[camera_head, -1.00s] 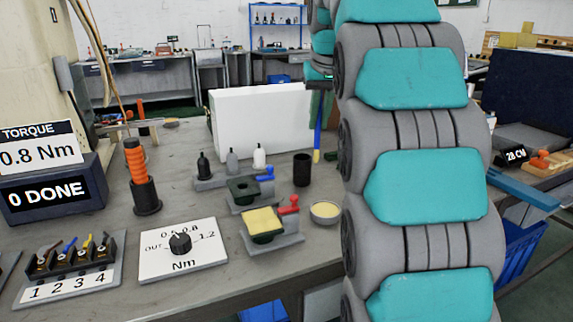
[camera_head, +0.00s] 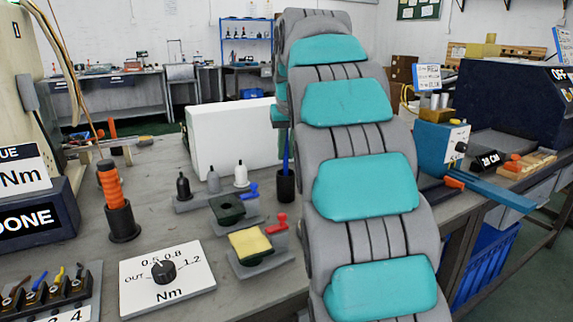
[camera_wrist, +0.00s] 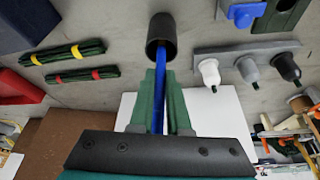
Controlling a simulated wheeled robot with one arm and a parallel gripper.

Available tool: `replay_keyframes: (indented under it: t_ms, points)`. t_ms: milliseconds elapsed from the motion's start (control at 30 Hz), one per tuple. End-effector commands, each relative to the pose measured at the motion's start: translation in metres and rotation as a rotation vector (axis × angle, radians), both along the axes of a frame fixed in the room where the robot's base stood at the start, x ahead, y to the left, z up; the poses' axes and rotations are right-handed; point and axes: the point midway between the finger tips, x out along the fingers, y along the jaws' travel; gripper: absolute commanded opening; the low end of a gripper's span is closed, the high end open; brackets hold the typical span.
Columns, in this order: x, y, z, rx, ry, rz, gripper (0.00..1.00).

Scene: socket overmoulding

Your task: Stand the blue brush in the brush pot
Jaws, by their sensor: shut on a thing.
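The black brush pot (camera_head: 286,187) stands upright on the grey table, just left of my arm in the head view. It also shows at the top of the wrist view (camera_wrist: 161,28). The blue brush (camera_head: 286,152) stands about upright with its lower end inside the pot's mouth; its bristles are hidden there. In the wrist view my gripper (camera_wrist: 161,75) is shut on the blue brush (camera_wrist: 158,100), with a green finger on each side of the handle. My arm hides the gripper in the head view.
A white panel (camera_head: 232,138) stands behind the pot. A rack of small bottles (camera_head: 213,185), a green mould (camera_head: 228,208) and a yellow-topped mould (camera_head: 249,243) are left of it. Two dark green bundles (camera_wrist: 75,62) lie beside the pot in the wrist view.

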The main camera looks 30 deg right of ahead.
Motion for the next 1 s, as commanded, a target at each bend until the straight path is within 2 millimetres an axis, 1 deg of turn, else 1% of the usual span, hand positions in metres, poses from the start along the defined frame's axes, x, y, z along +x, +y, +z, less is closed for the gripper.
replay_keyframes:
  t_ms: [33, 133, 367, 533, 567, 800, 1000]
  points:
    - [0.002, -0.002, -0.012, 0.001, 0.003, -0.001, 0.00]
    - [0.007, -0.005, -0.024, 0.001, 0.004, -0.002, 0.00]
    - [0.008, -0.005, -0.023, 0.001, 0.001, -0.002, 0.00]
    - [0.008, -0.005, -0.026, 0.001, 0.001, -0.001, 0.00]
    - [0.008, -0.005, -0.025, 0.001, 0.001, -0.002, 0.18]
    - [0.008, -0.005, -0.025, 0.001, 0.001, -0.002, 0.45]
    - [0.008, -0.005, -0.025, 0.001, 0.001, -0.002, 0.45]
